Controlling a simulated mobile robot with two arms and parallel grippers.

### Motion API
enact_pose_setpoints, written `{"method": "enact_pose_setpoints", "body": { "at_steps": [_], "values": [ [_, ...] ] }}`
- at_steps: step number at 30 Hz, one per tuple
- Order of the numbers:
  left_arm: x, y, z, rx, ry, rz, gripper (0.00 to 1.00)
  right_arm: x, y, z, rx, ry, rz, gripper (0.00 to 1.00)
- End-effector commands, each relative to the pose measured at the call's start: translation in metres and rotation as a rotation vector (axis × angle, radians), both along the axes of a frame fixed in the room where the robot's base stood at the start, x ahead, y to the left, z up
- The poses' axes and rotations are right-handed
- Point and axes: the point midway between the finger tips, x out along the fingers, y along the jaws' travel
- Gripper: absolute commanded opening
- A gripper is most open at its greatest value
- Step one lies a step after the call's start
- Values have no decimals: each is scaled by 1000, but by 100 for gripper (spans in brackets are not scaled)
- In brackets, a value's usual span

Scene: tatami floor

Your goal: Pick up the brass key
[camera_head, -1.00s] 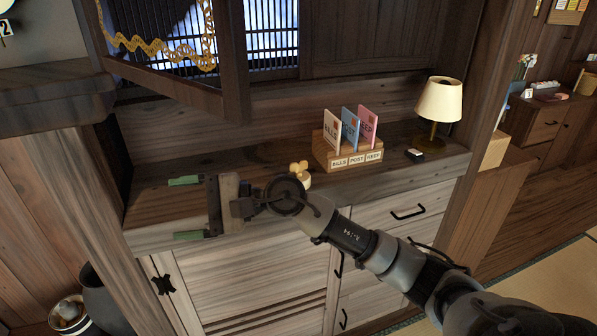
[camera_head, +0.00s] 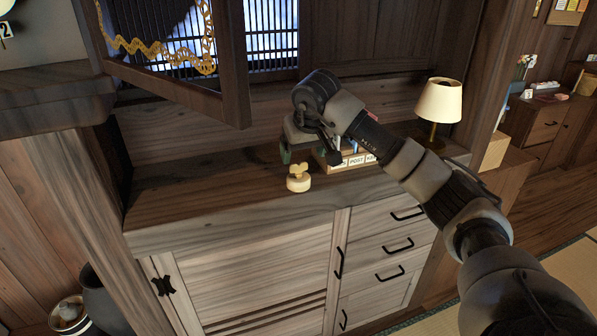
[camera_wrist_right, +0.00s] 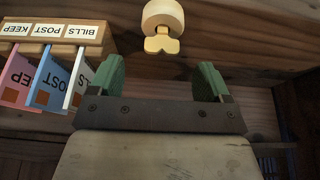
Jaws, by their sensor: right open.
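The brass key (camera_head: 297,169) shows a yellowish, butterfly-shaped grip on top of a small round cream piece (camera_head: 298,185) on the cabinet ledge. In the right wrist view the key (camera_wrist_right: 161,45) is at the top centre, beyond the gap between my fingertips. My right gripper (camera_wrist_right: 162,78) is open and empty, its green pads on either side of the gap and apart from the key. In the head view my right gripper (camera_head: 288,154) is just behind the key and mostly hidden by my own wrist. My left gripper is not in view.
A wooden letter holder (camera_wrist_right: 50,36) marked BILLS, POST and KEEP stands close beside my right gripper, partly covered by my arm in the head view. A lamp (camera_head: 437,105) stands further right. An open lattice door (camera_head: 235,70) hangs above left. The ledge's left part is clear.

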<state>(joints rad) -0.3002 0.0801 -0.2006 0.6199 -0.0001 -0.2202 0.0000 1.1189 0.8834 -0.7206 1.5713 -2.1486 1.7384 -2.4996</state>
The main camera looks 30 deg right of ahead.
Motion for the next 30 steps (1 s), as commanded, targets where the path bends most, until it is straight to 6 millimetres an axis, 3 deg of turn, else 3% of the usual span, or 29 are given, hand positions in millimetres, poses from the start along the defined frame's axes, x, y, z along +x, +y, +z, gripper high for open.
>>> {"method": "enact_pose_setpoints", "body": {
  "at_steps": [15,23,24,30],
  "values": [
    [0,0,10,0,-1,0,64,25,-3,-53,4,0,1,79],
    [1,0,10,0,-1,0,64,27,-4,-57,2,-3,1,79],
    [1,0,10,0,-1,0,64,27,-4,-57,2,-3,1,77],
    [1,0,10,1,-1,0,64,26,-4,-57,2,-3,1,47]
  ]
}}
